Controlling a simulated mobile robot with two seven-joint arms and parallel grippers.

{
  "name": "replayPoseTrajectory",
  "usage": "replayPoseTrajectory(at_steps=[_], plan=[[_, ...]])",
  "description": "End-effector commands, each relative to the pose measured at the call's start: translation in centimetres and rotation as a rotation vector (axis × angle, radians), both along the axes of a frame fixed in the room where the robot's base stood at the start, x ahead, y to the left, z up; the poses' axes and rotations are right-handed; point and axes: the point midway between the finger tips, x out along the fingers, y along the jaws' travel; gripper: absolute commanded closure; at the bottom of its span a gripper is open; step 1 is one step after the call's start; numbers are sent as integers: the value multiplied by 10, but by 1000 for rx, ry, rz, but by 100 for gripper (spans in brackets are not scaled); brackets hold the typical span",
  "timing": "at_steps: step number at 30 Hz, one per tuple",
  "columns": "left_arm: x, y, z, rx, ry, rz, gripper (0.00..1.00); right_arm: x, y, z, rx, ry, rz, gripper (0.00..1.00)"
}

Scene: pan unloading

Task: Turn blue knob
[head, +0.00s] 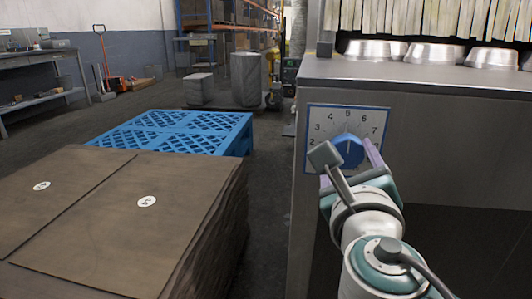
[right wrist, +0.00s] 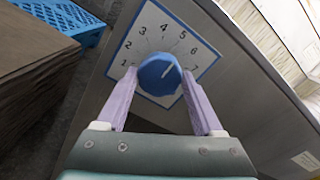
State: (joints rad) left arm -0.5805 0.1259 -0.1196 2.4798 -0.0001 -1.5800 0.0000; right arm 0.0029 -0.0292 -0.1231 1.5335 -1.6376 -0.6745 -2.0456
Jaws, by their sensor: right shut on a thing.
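The blue knob (head: 347,150) sits on a white dial plate (head: 318,112) with a blue border, on the front of the grey metal machine. My right gripper (head: 349,158) is at the knob, with one finger on each side. In the right wrist view the blue knob (right wrist: 159,75) lies between the two pale purple fingertips of the right gripper (right wrist: 159,78), shut on its sides. The dial numbers 1 to 7 show around the knob. My left gripper is out of view.
A brown stack of cardboard sheets (head: 110,215) stands at the left, with a blue pallet (head: 180,130) behind it. Metal pans (head: 432,53) rest on the machine's top (head: 420,74). A narrow strip of floor (head: 270,190) is free between stack and machine.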

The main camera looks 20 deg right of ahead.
Motion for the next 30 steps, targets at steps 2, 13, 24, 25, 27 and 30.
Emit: replayPoseTrajectory(at_steps=[2, 13, 24, 25, 27, 30], plan=[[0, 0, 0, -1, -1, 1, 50, 0, 0, 0, 0, 0, 1, 78], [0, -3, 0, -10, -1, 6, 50, 0, 0, -1, 30, -18, 1, 87], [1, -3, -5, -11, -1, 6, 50, 0, 0, -1, 238, -147, 0, 87], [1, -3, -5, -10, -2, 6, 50, 0, 0, -1, 262, -162, 0, 87], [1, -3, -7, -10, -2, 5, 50, 0, 0, -1, 318, -196, 0, 87], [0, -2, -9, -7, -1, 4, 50, 0, 0, -1, 400, -246, 0, 87]])
